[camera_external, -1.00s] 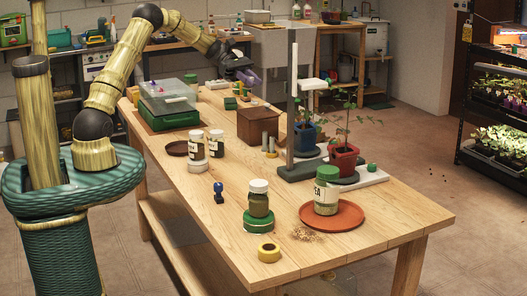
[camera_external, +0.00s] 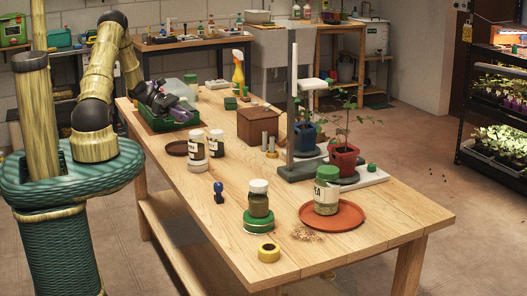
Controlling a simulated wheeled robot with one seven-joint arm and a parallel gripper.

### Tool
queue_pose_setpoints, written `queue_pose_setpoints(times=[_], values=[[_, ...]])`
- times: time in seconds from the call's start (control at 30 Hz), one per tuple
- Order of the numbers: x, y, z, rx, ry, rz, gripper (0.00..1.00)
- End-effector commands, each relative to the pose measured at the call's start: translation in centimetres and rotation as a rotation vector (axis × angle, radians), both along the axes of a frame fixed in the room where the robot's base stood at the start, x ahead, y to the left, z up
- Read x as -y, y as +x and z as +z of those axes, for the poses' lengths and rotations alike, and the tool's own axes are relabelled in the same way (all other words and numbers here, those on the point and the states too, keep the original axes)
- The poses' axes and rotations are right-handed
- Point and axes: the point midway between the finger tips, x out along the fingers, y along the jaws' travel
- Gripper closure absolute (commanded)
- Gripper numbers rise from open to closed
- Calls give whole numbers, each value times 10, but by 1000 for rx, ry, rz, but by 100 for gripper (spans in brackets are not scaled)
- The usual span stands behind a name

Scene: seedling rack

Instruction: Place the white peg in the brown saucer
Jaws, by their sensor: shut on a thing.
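My gripper (camera_external: 178,110), with purple on its fingers, is low over the green box (camera_external: 150,125) at the far left end of the table. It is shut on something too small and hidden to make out. I cannot pick out the white peg. A dark brown saucer (camera_external: 176,149) lies empty on the table, in front of the green box and left of two labelled jars. A wider orange-brown saucer (camera_external: 352,219) at the right holds a jar with a green lid (camera_external: 326,193).
The two labelled jars (camera_external: 197,149) stand close beside the dark saucer. A brown wooden box (camera_external: 258,124), a grey stand (camera_external: 292,100) and potted plants (camera_external: 343,158) fill the table's middle and right.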

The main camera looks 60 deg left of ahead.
Motion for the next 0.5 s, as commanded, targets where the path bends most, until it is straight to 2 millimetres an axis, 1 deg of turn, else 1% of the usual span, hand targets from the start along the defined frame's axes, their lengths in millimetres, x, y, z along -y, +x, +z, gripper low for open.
queue_pose_setpoints(times=[0.27,0.37,0.5], values=[[0,1,-2,0,-1,-2,100],[0,1,-7,0,-1,-2,100],[0,1,-20,0,-1,-2,100]])
